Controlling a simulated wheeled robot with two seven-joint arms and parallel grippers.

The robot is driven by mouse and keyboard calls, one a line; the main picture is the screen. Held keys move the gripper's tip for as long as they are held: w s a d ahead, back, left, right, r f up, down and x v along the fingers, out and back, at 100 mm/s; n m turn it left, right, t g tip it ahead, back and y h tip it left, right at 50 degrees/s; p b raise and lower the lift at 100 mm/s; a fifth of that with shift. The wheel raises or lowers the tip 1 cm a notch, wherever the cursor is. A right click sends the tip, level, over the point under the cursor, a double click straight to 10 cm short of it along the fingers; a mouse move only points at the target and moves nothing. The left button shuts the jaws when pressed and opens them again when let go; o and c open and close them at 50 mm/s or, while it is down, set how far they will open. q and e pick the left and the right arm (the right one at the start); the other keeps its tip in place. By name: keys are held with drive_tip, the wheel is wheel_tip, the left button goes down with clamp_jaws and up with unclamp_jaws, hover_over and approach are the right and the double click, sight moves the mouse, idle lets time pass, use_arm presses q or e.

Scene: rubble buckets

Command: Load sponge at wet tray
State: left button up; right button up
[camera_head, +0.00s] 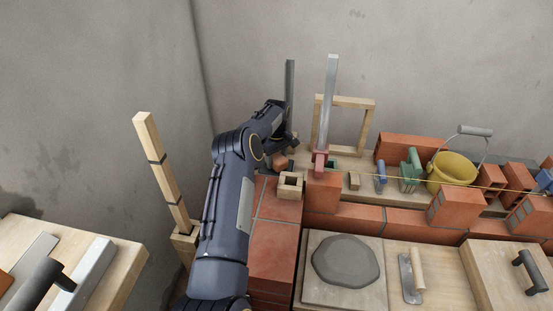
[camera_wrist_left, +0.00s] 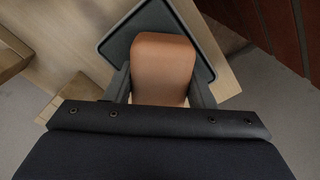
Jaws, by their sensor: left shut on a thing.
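An orange-brown sponge (camera_wrist_left: 162,65) sits between the two dark fingers of my left gripper (camera_wrist_left: 161,88), which is shut on it. In the head view the sponge (camera_head: 280,162) shows as a small orange patch under the left gripper (camera_head: 284,152), at the far end of the arm. The dark wet tray (camera_wrist_left: 122,43) shows behind the sponge in the left wrist view, on a pale wooden surface. The sponge overlaps the tray in that view and hides its middle. I cannot tell whether they touch. My right gripper is not in view.
A small wooden box (camera_head: 290,186) stands close to the gripper on brickwork. A metal upright (camera_head: 329,100) in a red holder stands to its right. Beyond are a yellow bucket (camera_head: 452,172) and loose bricks. A mortar board (camera_head: 318,291) lies in front.

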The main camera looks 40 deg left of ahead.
sight(276, 156)
use_arm(q)
drive_tip(key=shift+f+b, duration=0.3)
drive_tip(key=shift+f, duration=0.1)
idle(1.3)
drive_tip(key=shift+r+p, duration=2.05)
drive_tip(key=shift+r, duration=1.5)
